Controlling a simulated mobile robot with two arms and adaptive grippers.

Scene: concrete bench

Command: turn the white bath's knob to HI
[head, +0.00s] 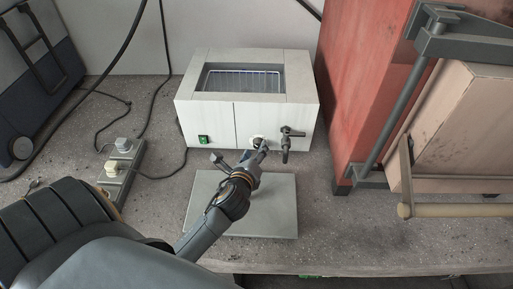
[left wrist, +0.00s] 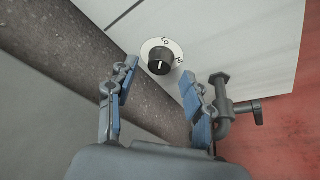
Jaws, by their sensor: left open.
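The white bath (head: 220,118) stands at the back of the bench, with an open basin in its top. Its black knob (left wrist: 160,62) sits on a round white dial marked LO and HI. A pale mark shows on the knob, but which label it points to is unclear. In the head view the knob (head: 257,141) is partly hidden by my left gripper (head: 240,157). In the left wrist view the left gripper (left wrist: 158,74) is open, with its blue-padded fingers either side of the knob in the picture and nothing held. Contact with the knob does not show. My right gripper is out of view.
A tap (head: 287,142) juts from the bath's front just right of the knob. A green switch (head: 203,139) is at the front left. A grey plate (head: 270,205) lies before the bath. A red cabinet (head: 365,80) stands close on the right; a power strip (head: 121,170) lies left.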

